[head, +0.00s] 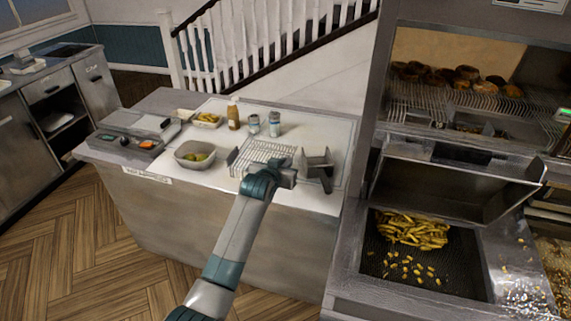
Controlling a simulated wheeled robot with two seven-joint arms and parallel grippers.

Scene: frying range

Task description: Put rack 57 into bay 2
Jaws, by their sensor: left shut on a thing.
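A wire rack (258,151) is over the white top of the counter, with grey end plates. I take it to be rack 57, but no number is legible. My left gripper (286,174) is at the rack's near right side and shut on it; my own wrist hides the exact contact. I cannot tell whether the rack rests on the counter or is slightly raised. A grey metal holder (318,166) stands just right of the gripper. No bay 2 label is legible. My right gripper is not in view.
The fryer unit (372,262) with loose fries (412,230) stands at right.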

